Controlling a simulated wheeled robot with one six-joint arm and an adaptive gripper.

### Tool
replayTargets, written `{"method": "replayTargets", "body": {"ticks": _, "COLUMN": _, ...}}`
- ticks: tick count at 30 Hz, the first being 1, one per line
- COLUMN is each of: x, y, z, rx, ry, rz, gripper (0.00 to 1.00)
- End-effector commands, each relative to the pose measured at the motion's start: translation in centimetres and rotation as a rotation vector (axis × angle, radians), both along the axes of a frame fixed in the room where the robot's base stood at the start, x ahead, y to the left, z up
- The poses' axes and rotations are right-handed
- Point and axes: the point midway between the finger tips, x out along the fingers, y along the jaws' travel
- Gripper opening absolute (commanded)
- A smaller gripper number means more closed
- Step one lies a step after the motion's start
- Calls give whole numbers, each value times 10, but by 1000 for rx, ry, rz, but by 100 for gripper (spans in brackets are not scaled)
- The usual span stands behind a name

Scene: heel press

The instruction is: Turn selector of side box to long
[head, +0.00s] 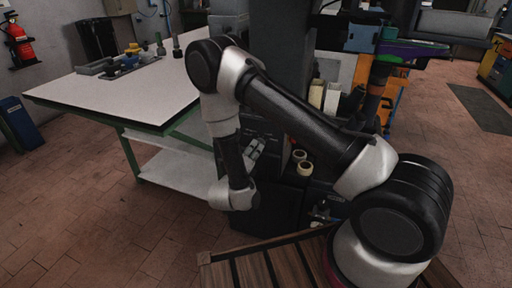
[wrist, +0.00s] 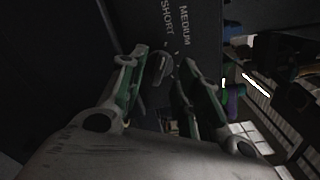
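The side box (wrist: 195,12) shows in the wrist view as a dark face with the printed words SHORT and MEDIUM. The word LONG is not visible. The selector (wrist: 161,69) is a small dark knob below these words, with short tick marks around it. My gripper (wrist: 159,60) is open, its two fingers apart on the left and right of the selector. I cannot tell whether either finger touches it. The knob's exact pointing direction is too dark to read.
A dark machine (head: 285,207) stands by my wrist, with pale rolls (head: 304,169) on it. A white-topped table (head: 105,93) with a green frame is at the left. A slatted wooden platform (head: 285,262) lies in front. The tiled floor at lower left is clear.

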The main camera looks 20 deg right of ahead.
Motion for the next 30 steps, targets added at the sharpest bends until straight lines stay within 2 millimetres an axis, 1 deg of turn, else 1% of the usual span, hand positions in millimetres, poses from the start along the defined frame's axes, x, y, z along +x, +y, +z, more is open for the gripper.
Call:
{"method": "replayTargets", "body": {"ticks": 1, "x": 7, "y": -6, "z": 0, "rx": 1, "ry": -2, "rz": -4, "gripper": 33}}
{"method": "replayTargets", "body": {"ticks": 6, "x": 20, "y": -15, "z": 0, "rx": 1, "ry": -1, "rz": -1, "gripper": 33}}
{"method": "replayTargets", "body": {"ticks": 15, "x": 23, "y": -17, "z": 1, "rx": 1, "ry": -1, "rz": -1, "gripper": 33}}
{"method": "replayTargets", "body": {"ticks": 17, "x": 23, "y": -17, "z": 1, "rx": 1, "ry": -1, "rz": -1, "gripper": 24}}
{"method": "replayTargets", "body": {"ticks": 18, "x": 23, "y": -17, "z": 1, "rx": 1, "ry": -1, "rz": -1, "gripper": 17}}
{"method": "replayTargets", "body": {"ticks": 21, "x": 23, "y": -17, "z": 1, "rx": 1, "ry": -1, "rz": -1, "gripper": 0}}
{"method": "replayTargets", "body": {"ticks": 30, "x": 23, "y": -17, "z": 0, "rx": 10, "ry": -7, "rz": -1, "gripper": 0}}
